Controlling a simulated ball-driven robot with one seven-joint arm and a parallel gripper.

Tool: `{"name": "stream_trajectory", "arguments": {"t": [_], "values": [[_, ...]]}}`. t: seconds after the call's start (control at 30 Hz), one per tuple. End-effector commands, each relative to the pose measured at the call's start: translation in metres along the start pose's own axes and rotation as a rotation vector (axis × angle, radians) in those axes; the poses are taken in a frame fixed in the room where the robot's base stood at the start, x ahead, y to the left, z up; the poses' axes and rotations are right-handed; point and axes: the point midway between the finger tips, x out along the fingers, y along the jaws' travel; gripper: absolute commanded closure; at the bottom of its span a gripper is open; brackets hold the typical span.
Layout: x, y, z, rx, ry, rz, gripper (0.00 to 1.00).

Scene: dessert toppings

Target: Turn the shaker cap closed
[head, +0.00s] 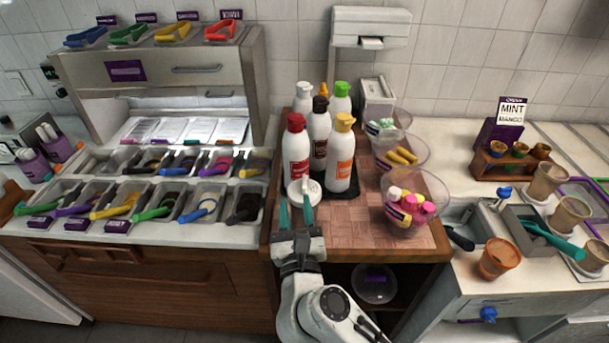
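A white round shaker (314,186) stands at the front left of the wooden counter, in front of the bottles. Its pale top is small in the head view, and I cannot make out the cap's turn position. My gripper (296,203) reaches in from the front. Its two teal fingers are spread apart, with one at the shaker's left edge and the other overlapping its front. I cannot tell whether either finger touches the shaker. Nothing is visibly pinched between them.
Tall red, brown and orange-labelled sauce bottles (342,160) crowd just behind the shaker. Topping trays (150,193) with scoops fill the left counter. The wooden counter's front middle (350,234) is clear.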

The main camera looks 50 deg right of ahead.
Motion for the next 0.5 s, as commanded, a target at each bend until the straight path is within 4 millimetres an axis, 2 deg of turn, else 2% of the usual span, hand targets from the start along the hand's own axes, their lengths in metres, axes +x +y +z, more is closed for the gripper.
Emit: {"name": "stream_trajectory", "arguments": {"t": [0.1, 0.27, 0.37, 0.5], "values": [[-0.002, -0.007, -0.015, 0.098, 0.105, -0.064, 0.62], [0.0, -0.011, -0.024, 0.144, 0.158, -0.098, 0.62], [0.01, -0.013, -0.025, 0.145, 0.16, -0.101, 0.62], [0.034, -0.015, -0.027, 0.144, 0.158, -0.101, 0.62]]}}
